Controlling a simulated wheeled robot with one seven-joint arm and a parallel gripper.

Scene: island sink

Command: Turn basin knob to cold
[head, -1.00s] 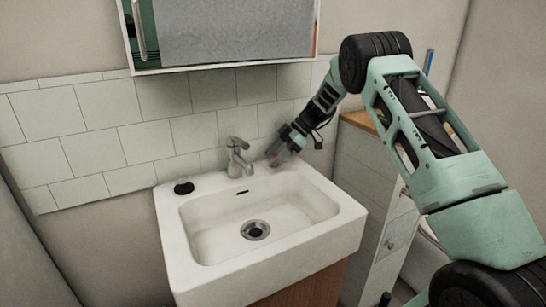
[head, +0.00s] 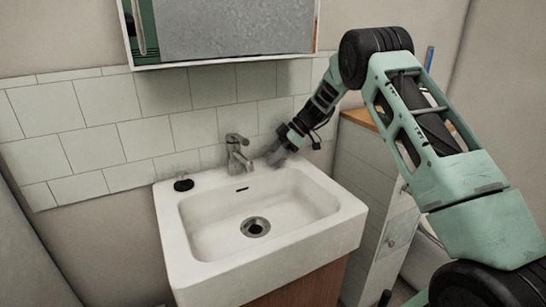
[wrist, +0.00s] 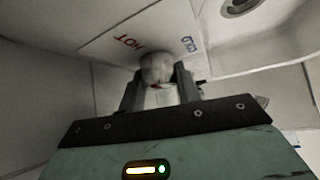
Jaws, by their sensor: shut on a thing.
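The basin (head: 190,265) is white with a drain in the middle. Its grey faucet (head: 237,155) stands at the back edge. My gripper (head: 271,158) is just right of the faucet, low over the back right of the basin. In the wrist view my gripper (wrist: 158,78) has its two fingers either side of a pale rounded knob (wrist: 156,66), shut on it. A red HOT label (wrist: 128,41) and a blue COLD label (wrist: 186,44) show on the white surface beyond the knob. The head view hides the knob behind my gripper.
A dark round piece (head: 183,184) sits on the basin's back left corner. A mirror cabinet (head: 220,35) hangs above the tiled wall. A pale cabinet (head: 365,180) with a wooden top stands close on the right, beside my arm.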

